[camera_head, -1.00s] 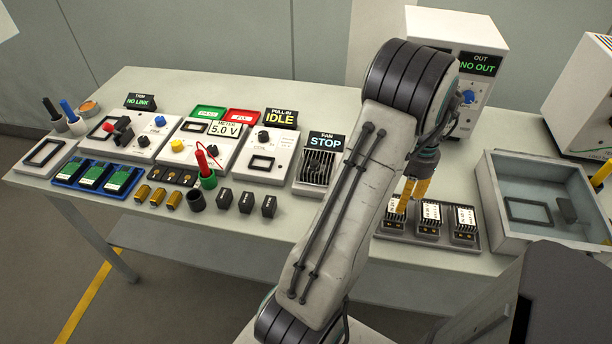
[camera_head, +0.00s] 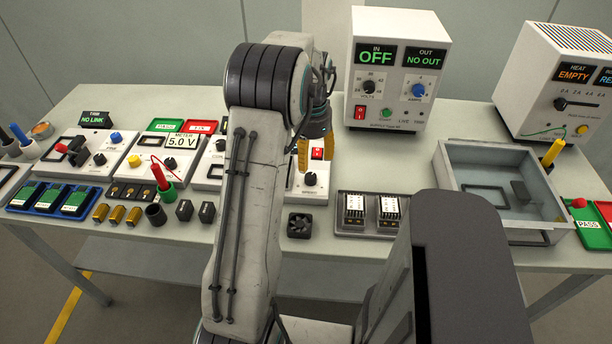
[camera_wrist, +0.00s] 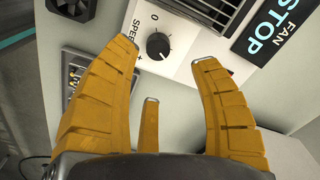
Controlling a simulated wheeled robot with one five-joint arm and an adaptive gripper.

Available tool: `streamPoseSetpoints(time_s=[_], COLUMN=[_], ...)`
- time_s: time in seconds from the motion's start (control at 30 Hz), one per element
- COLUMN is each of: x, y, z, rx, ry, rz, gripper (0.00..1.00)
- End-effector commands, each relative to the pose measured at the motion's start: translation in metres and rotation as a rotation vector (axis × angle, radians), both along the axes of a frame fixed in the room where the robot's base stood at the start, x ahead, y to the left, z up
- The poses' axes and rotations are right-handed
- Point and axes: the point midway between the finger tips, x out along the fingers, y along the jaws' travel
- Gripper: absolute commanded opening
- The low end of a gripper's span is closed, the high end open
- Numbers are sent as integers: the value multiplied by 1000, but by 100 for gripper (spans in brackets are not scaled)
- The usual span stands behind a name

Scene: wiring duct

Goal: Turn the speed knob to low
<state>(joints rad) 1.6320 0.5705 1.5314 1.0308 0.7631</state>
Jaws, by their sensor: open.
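The speed knob (camera_wrist: 158,46) is a small black round knob on a white panel, with a "SPEED" label, a 0 and a plus mark around it. Its exact pointer setting is hard to read. In the head view the knob (camera_head: 310,179) sits at the panel's front, just beyond my arm. The fan display (camera_wrist: 271,31) reads STOP in the wrist view. My gripper (camera_head: 303,160) is open and empty, pointing down over the panel. In the wrist view its yellow fingers flank the knob, apparently without touching it. My arm hides much of the fan unit in the head view.
A small black fan (camera_head: 299,225) lies in front of the panel. A tray with modules (camera_head: 372,229) is to its right. The power supply (camera_head: 397,70) stands behind, and a grey bin (camera_head: 450,185) is at right. Several panels and parts crowd the left.

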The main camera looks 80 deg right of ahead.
Motion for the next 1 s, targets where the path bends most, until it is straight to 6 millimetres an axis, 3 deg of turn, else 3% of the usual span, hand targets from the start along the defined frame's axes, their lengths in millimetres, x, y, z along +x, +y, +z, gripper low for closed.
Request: streamPoseSetpoints(time_s=[0.37,0.8,1.0], x=[0,0,0], y=[2,3,2], z=[-6,-57,-70], rx=[11,12,10], ry=[-1,-1,-2], rz=[-150,-153,-153], gripper=[57,57,57])
